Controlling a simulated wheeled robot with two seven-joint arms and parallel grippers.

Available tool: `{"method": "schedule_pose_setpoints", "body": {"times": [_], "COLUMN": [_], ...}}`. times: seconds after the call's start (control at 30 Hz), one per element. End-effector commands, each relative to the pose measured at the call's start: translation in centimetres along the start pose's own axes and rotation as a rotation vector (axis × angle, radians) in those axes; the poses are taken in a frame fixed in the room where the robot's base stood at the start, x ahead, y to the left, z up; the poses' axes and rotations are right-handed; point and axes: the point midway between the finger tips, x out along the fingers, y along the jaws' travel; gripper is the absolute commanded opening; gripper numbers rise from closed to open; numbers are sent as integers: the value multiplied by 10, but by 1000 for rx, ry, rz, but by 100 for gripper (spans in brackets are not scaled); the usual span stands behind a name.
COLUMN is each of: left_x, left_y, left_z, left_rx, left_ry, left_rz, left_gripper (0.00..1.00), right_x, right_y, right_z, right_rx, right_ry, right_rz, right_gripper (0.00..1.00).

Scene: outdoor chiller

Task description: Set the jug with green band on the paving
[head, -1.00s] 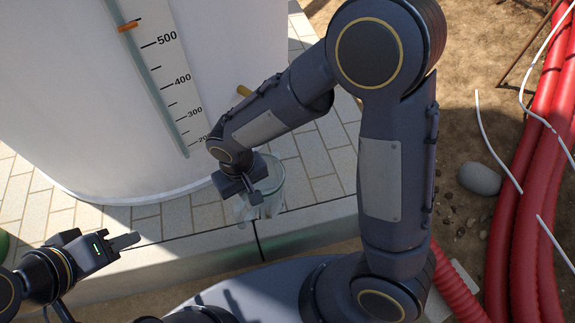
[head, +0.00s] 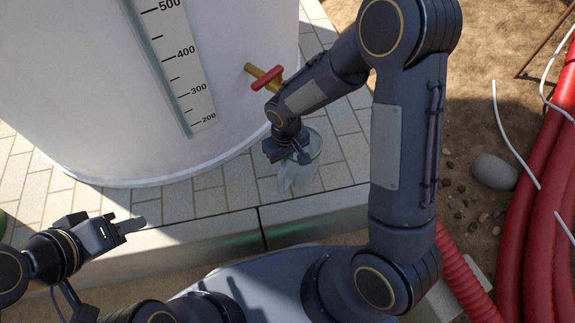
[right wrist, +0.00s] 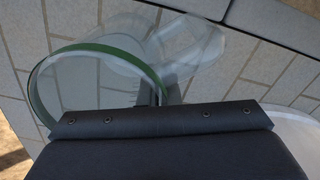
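The clear jug with the green band (head: 313,149) is below my right gripper (head: 291,152) in the head view, in front of the white tank. In the right wrist view the green band of the jug (right wrist: 97,47) circles its mouth. My right gripper (right wrist: 160,95) is closed on the jug's wall near the band, beside a clear handle-like part. The paving (head: 237,180) lies beneath and behind the jug. I cannot tell whether the jug's base touches it. My left gripper (head: 130,227) is at the lower left, apart from the jug; its finger gap is unclear.
The white tank (head: 90,90) with a scale (head: 180,60) stands on the paving at left, with a red-handled tap (head: 267,78) on its side. A pale kerb (head: 180,245) edges the paving. Red pipes (head: 525,225) and a stone (head: 494,172) lie on dirt at right.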

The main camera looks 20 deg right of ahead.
Motion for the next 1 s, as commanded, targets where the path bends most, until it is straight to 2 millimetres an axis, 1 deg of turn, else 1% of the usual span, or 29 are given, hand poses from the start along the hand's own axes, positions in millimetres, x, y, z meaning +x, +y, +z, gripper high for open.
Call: {"method": "schedule_pose_setpoints", "body": {"times": [0.07, 0.13, 0.23, 0.5, 0.63, 0.7, 0.8, 1.0], "left_x": [4, 13, 19, 17, 21, 19, 19, 19], "left_y": [-2, -6, -9, -8, -10, -9, -9, -9], "left_z": [2, 6, 10, 9, 10, 10, 10, 10], "left_rx": [0, 0, 0, 0, 0, 0, 0, 0], "left_ry": [0, 0, 0, 0, 0, 0, 0, 0], "left_rz": [0, 0, 0, 0, 0, 0, 0, 0], "left_gripper": [36, 36, 36, 36, 36, 36, 36, 36], "right_x": [10, 25, 38, 37, 41, 40, 40, 40], "right_y": [6, 5, 5, 5, 5, 5, 5, 5], "right_z": [-1, -1, -1, -2, -1, -1, -1, -1], "right_rx": [3, 0, 0, 1, 0, 0, 1, 1], "right_ry": [-2, -4, -1, 0, -1, -1, -1, -1], "right_rz": [0, 0, 0, 0, 0, 0, 0, 0], "right_gripper": [0, 0, 0, 0, 0, 11, 24, 25]}}
